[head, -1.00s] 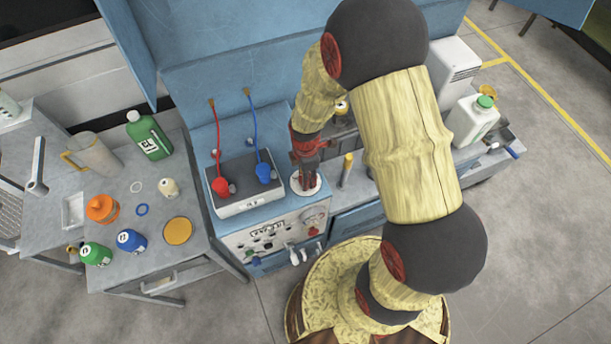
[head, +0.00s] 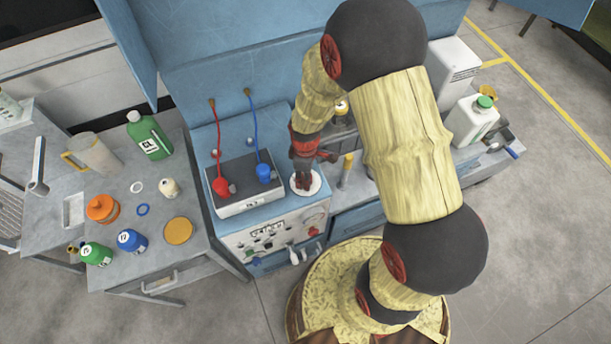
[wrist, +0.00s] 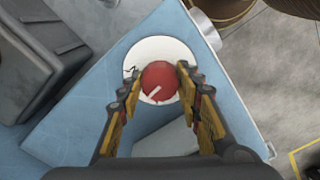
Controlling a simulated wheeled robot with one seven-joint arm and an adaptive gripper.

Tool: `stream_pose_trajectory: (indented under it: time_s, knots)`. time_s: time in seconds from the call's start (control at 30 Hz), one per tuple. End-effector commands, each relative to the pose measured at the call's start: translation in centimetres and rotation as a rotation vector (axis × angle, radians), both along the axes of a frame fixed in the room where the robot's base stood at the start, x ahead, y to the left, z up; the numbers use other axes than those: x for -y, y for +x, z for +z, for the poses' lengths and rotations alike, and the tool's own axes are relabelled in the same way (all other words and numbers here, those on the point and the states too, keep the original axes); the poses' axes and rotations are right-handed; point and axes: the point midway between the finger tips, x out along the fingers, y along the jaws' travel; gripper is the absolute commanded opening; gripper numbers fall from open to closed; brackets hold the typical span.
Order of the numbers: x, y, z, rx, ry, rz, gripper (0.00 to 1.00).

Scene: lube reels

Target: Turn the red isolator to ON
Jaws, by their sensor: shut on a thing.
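The red isolator (wrist: 161,84) is a round red knob with a white pointer line, set on a white disc (wrist: 150,54) on the blue cabinet top. In the wrist view the pointer line runs diagonally, from lower left to upper right. My gripper (wrist: 158,76) has one fingertip on each side of the knob and is shut on it. In the head view my gripper (head: 304,176) points down onto the white disc, and it hides most of the knob there. No ON or OFF lettering can be read.
Left of the knob stands a dark-topped box (head: 243,184) with red and blue hose fittings. The cabinet's front panel (head: 275,238) carries small knobs and levers. A side table (head: 160,250) at left holds bottles. A white jug (head: 472,122) stands at right.

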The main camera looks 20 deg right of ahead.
Motion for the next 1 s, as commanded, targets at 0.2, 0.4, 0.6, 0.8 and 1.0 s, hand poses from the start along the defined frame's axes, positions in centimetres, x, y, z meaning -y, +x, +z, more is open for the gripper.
stream_pose_trajectory:
  time_s: [0.2, 0.4, 0.6, 0.8, 1.0]
  knots:
    - [0.01, 0.06, 0.03, 0.001, 0.000, -0.206, 0.10]
    - [0.00, 0.07, 0.04, 0.001, 0.000, -0.395, 0.10]
    - [0.00, 0.07, 0.03, 0.001, 0.000, -0.580, 0.10]
    - [0.00, 0.07, 0.02, 0.001, 0.000, -0.739, 0.10]
    - [0.01, 0.06, 0.02, 0.002, 0.000, -0.855, 0.10]
